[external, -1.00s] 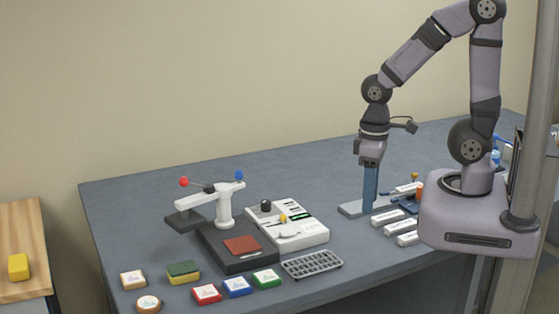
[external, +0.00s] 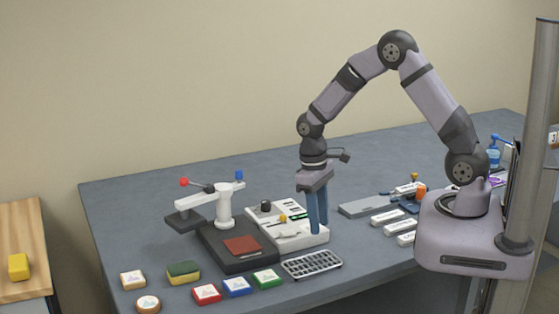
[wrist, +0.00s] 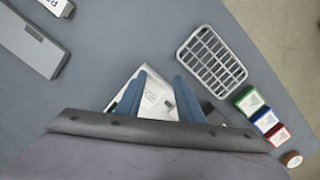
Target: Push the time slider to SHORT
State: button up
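The white control panel (external: 290,240) stands on the table beside the black-based press. It has a black knob (external: 266,206), a small yellow knob (external: 283,218) and dark and green markings; I cannot tell which part is the time slider, and the SHORT label is not legible. My gripper (external: 318,232) points down at the panel's right end, its two blue fingers apart with nothing between them. In the wrist view my fingertips (wrist: 161,76) hang over the white panel (wrist: 157,100), and the fingers and gripper body hide much of it.
The press (external: 224,205) with red and blue lever ends stands left of the panel. A metal grid rack (external: 312,265) lies in front, near my fingers. Colored blocks (external: 237,287) and a sponge (external: 184,272) line the front left. A grey plate (external: 367,206) and white labelled blocks lie right.

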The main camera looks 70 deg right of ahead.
aim_at(283, 216)
jog(key=shift+t, duration=0.5)
jog(key=w, duration=0.2)
jog(key=w+d+r, duration=0.1)
jog(key=w, duration=0.1)
jog(key=w+d+r, duration=0.1)
jog(key=w, duration=0.2)
jog(key=w+r, duration=0.1)
jog(key=w+r+n, duration=0.1)
jog(key=r, duration=0.1)
jog(key=w+r+n, duration=0.1)
jog(key=r, duration=0.1)
jog(key=shift+w+d+r, duration=0.1)
jog(key=shift+w+d, duration=0.25)
jog(key=shift+w, duration=0.05)
jog(key=shift+s+f+p, duration=0.1)
jog(key=shift+f+p, duration=0.3)
jog(key=shift+f, duration=0.35)
jog(key=shift+f+p, duration=0.9)
jog(key=shift+f, duration=2.05)
